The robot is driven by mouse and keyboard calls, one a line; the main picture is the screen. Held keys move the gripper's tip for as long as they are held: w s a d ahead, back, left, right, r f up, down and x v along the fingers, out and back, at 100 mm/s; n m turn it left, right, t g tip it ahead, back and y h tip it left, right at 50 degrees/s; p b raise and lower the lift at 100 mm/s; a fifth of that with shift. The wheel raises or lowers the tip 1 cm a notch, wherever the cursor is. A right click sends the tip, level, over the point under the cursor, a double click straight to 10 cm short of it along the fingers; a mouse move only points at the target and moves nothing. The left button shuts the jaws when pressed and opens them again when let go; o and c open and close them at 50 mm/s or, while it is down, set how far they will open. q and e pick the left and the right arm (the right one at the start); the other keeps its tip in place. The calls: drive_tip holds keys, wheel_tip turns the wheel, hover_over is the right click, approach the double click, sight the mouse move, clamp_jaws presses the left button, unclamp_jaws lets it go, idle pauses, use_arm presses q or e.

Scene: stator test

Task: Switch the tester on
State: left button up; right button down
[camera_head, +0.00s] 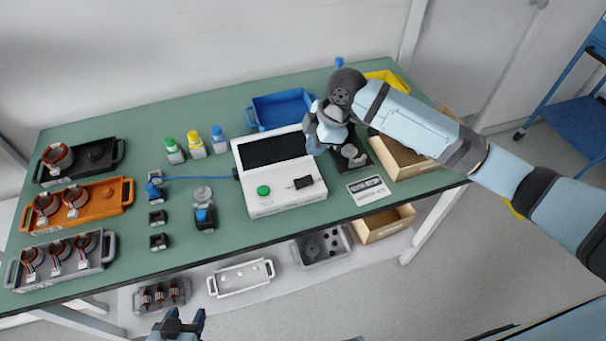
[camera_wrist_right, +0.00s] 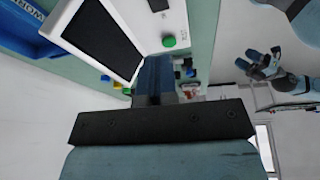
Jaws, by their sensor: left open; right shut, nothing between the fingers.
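The tester (camera_head: 287,208) is a white box on the green table with a dark, blank screen (camera_head: 268,150). Its front panel carries a green round button (camera_head: 264,190) and a small black part (camera_head: 304,182) to the right of it. The right wrist view also shows the green button (camera_wrist_right: 169,41) and dark screen (camera_wrist_right: 103,40). My right gripper (camera_head: 312,146) is shut and empty by the tester's right side, apart from the button; its fingers (camera_wrist_right: 155,78) show in the wrist view. My left gripper (camera_head: 180,322) is open and empty in front of the table, low in the head view.
Black, orange and grey trays (camera_head: 100,248) with copper-wound stators stand at the left. A blue cable (camera_head: 200,178) runs to the tester's left side. Several capped bottles (camera_head: 195,143) and a blue bin (camera_head: 282,110) are behind. A sign (camera_head: 368,190) lies right of the tester.

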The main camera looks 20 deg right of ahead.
sight(309, 179)
drive_tip(key=shift+w+d+r+n+g+h, duration=0.3)
drive_tip(key=shift+d+r, duration=0.1)
drive_tip(key=shift+r, duration=0.3)
drive_tip(key=shift+w+d+r+n+g+h, duration=0.2)
drive_tip(key=shift+w+d+r+n+h, duration=0.15)
drive_tip(key=shift+r, duration=0.35)
drive_tip(key=x, duration=0.8)
drive_tip(key=d+x, duration=0.1)
drive_tip(key=x, duration=0.4)
drive_tip(key=shift+f, duration=0.55)
drive_tip(key=shift+d+f+y, duration=0.15)
drive_tip(key=shift+f+y, duration=0.2)
drive_tip(key=shift+y, duration=0.1)
drive_tip(key=shift+r, duration=0.1)
drive_tip(key=shift+p, duration=0.3)
